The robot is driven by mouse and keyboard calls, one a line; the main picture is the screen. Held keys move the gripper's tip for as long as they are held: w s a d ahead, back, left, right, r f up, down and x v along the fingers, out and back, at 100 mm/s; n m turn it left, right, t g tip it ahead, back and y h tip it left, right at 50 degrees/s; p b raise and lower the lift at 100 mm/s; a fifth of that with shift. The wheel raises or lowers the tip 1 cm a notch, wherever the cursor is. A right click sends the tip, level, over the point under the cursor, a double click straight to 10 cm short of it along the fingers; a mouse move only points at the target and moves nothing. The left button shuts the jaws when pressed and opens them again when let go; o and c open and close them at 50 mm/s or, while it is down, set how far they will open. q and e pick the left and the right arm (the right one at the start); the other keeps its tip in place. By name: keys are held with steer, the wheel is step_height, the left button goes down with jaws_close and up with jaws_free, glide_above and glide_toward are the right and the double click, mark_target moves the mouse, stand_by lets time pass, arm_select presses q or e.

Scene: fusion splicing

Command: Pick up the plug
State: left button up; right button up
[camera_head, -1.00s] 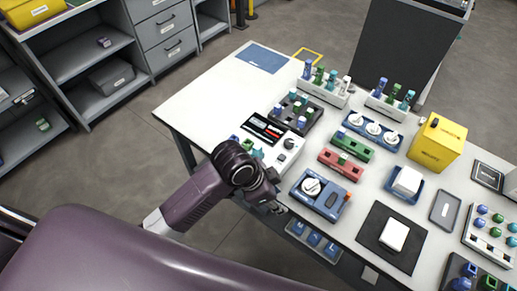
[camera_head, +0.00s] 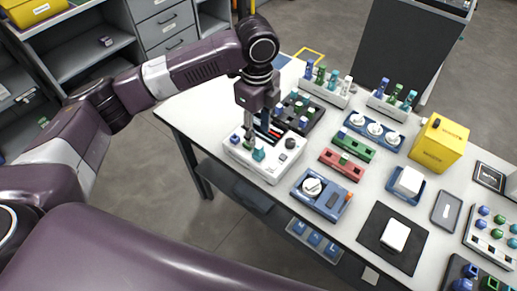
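My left gripper (camera_head: 249,138) points down over the left part of a white device (camera_head: 268,172) near the table's left front edge. The device carries small coloured plugs: a blue one (camera_head: 234,139) left of the fingers and a teal one (camera_head: 258,154) just right of them. Something green shows at the fingertips, but whether the gripper touches or grips it cannot be made out. The fingers are small and partly hidden, so their opening is unclear. My arm hides part of the device's dark display. My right gripper is not in view.
A dark tray (camera_head: 315,113) of plugs lies just behind the device. White racks of plugs (camera_head: 325,92) stand further back. A blue unit with a white knob (camera_head: 312,187) is to the right. A yellow box (camera_head: 438,143) stands upright. The table's far left (camera_head: 200,105) is clear.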

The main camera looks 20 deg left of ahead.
mark_target(259, 146)
arm_select(q)
steer(key=shift+a, duration=0.2)
steer(key=shift+f, duration=0.4)
steer(key=f+p, duration=0.1)
steer(key=f, duration=0.1)
steer(key=f+p, duration=0.1)
steer(key=f, duration=0.2)
steer(key=shift+w+d+f, duration=0.1)
steer(key=shift+d+f, duration=0.1)
steer(key=shift+f, duration=0.65)
jaws_close()
steer(key=shift+r, duration=0.15)
step_height(259, 146, up, 20)
steer(key=b, duration=0.2)
